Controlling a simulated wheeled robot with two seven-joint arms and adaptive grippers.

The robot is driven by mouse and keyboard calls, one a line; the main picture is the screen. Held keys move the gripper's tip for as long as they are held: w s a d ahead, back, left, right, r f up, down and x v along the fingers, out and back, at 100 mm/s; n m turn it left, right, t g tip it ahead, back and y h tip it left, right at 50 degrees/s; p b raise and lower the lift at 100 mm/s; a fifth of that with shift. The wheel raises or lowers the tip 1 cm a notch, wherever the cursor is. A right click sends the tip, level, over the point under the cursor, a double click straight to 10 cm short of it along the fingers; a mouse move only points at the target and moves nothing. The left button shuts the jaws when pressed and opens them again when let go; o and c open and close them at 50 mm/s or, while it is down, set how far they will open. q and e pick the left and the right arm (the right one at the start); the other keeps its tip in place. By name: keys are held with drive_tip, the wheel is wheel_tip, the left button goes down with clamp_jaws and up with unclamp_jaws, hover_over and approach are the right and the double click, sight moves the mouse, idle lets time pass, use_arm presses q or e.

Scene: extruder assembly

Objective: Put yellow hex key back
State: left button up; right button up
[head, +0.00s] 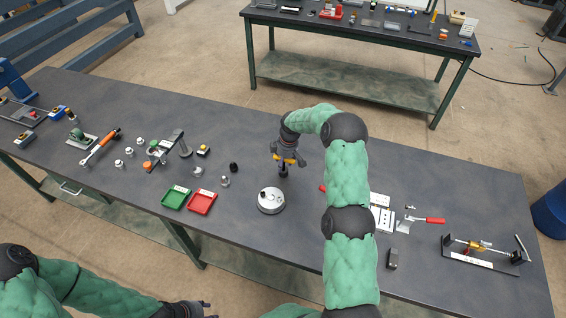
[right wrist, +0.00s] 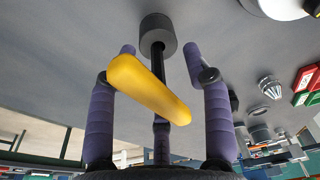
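The yellow hex key (right wrist: 150,88) has a yellow crossbar handle and a dark shaft. In the right wrist view the shaft runs to a dark round piece (right wrist: 158,35) past the fingertips; I cannot tell whether that piece rests on the table. My right gripper (right wrist: 159,52) is around the key, with a visible gap on both sides of the shaft. In the head view my right gripper (head: 287,158) points down over mid-table with the yellow handle at its fingers. My left gripper (head: 188,308) is low at the bottom edge, off the table; its fingers are unclear.
A round silver base (head: 271,200) stands just in front of the right gripper. Green (head: 176,197) and red (head: 202,202) trays lie to its left. A white block (head: 382,215), a red-handled tool (head: 428,220) and a black stand (head: 485,252) are right of my right arm.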

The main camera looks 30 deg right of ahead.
drive_tip(key=shift+p, duration=0.4)
drive_tip(key=r, duration=0.3)
drive_tip(key=s+d+r, duration=0.1)
drive_tip(key=r, duration=0.6)
drive_tip(key=shift+s+d+r, duration=0.15)
drive_tip(key=shift+d+r, duration=0.15)
